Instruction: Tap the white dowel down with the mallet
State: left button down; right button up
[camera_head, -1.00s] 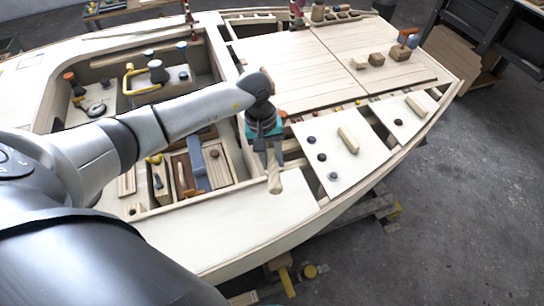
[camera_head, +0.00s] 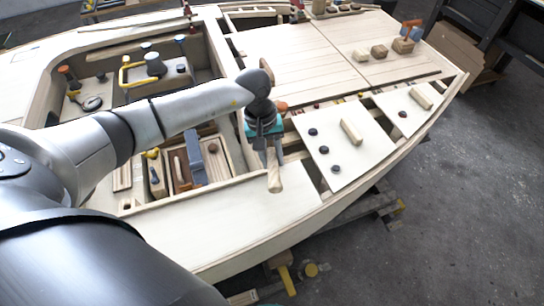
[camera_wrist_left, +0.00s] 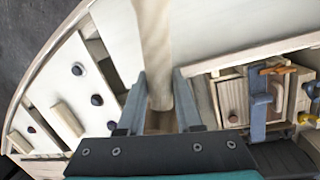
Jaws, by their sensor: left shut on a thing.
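My left gripper (camera_head: 272,160) is shut on the mallet's pale wooden handle (camera_head: 275,180), which sticks out below the fingers over the near deck. In the left wrist view the handle (camera_wrist_left: 153,50) runs from between the fingers up out of the frame. The mallet's head is not clearly seen; a tan rounded piece (camera_head: 266,72) shows behind my wrist, and I cannot tell whether it belongs to the mallet. I cannot pick out the white dowel. Dark round pegs (camera_head: 323,150) stand in the pale panel (camera_head: 362,155) right of the gripper. My right gripper is not in view.
A wooden block (camera_head: 351,131) lies on the pale panel. Left of the gripper is an open bay with tools and a blue-grey piece (camera_head: 194,157). A yellow-handled object (camera_head: 125,75) is in the far recess. Small blocks (camera_head: 379,51) sit on the planked deck (camera_head: 300,60).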

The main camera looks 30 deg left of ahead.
pick_arm(q)
jog(key=shift+w+f+b, duration=0.1)
jog(key=shift+f+b, duration=0.4)
jog(key=shift+f, duration=0.35)
jog(key=shift+r+p, duration=0.55)
jog(key=shift+r, duration=0.05)
notch_tip(320, 180, up, 4)
jog(key=shift+r+p, duration=0.1)
jog(key=shift+p, duration=1.1)
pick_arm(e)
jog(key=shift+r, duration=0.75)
